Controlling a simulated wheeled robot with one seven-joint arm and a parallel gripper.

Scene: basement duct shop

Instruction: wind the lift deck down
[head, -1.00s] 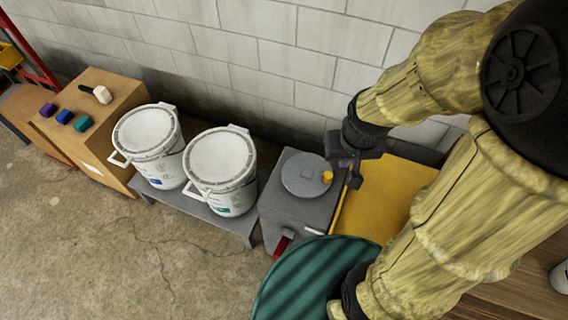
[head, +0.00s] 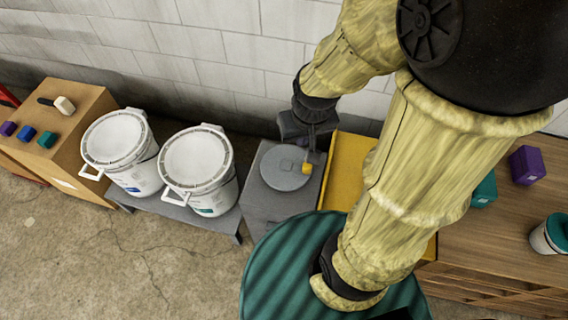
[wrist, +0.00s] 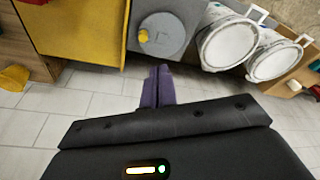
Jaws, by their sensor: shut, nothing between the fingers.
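The grey crank box (head: 262,205) carries a round grey wheel (head: 280,172) with a yellow knob (head: 307,168) on its right side. The wheel (wrist: 168,45) and knob (wrist: 143,36) also show in the wrist view. The yellow lift deck (head: 345,160) is beside the box on the right, partly hidden by my arm. My gripper (head: 311,146) is close behind the knob in the head view. In the wrist view its purple fingers (wrist: 158,80) are shut and empty, and apart from the knob.
Two white lidded buckets (head: 118,140) (head: 196,160) stand on a low grey bench left of the box. A wooden cabinet (head: 95,100) with coloured blocks is further left. A wooden bench (head: 510,230) is at right. A block wall (head: 220,60) is close behind. The floor at front left is clear.

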